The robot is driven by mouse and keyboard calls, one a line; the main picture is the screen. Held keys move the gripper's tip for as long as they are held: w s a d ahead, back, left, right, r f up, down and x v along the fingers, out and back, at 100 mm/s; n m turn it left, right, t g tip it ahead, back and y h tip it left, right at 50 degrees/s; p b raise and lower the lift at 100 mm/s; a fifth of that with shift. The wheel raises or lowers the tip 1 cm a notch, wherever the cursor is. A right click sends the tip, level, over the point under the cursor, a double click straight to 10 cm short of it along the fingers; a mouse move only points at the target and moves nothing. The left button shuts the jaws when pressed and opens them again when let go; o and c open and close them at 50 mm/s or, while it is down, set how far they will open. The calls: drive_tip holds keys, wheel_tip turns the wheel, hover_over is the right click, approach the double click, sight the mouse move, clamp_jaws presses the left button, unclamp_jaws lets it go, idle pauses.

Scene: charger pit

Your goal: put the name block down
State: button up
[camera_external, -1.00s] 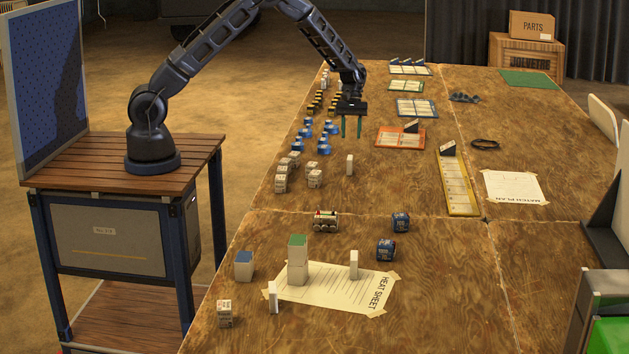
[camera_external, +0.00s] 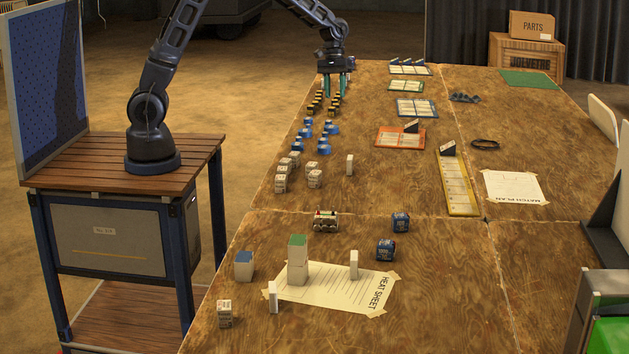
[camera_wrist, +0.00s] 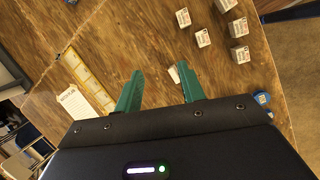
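My gripper (camera_external: 335,95) hangs above the far left part of the table, its two green fingers apart. In the wrist view my gripper (camera_wrist: 160,68) is open with nothing held between the fingers. A narrow white block (camera_external: 350,164) stands upright on the bare wood, apart from my gripper; a white block also shows below, near the right finger, in the wrist view (camera_wrist: 173,74). Several white printed blocks (camera_external: 315,178) stand to its left, and also show in the wrist view (camera_wrist: 203,38). I cannot tell for sure which one is the name block.
Blue pieces (camera_external: 298,145) and black-and-yellow pieces (camera_external: 314,107) line the left edge. An orange board (camera_external: 388,143) and a yellow board (camera_external: 453,190) lie right of the white block. Nearer are a heat sheet (camera_external: 315,297) and a green-topped stack (camera_external: 298,272).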

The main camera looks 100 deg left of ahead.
drive_tip(key=s+d+r+m+t+y, duration=0.15)
drive_tip(key=s+d+r+m, duration=0.55)
drive_tip(key=s+d+r, duration=0.8)
drive_tip(key=s+d+m+t+y, duration=0.1)
drive_tip(key=s+d+m, duration=0.1)
drive_tip(key=s, duration=0.8)
drive_tip(key=s+d+r+m+t+y, duration=0.1)
drive_tip(key=s+d+m, duration=0.2)
drive_tip(key=s, duration=0.8)
drive_tip(key=shift+d+m, duration=0.2)
drive_tip(key=shift+m, duration=0.6)
drive_tip(key=shift+o, duration=0.5)
drive_tip(key=shift+t, duration=0.25)
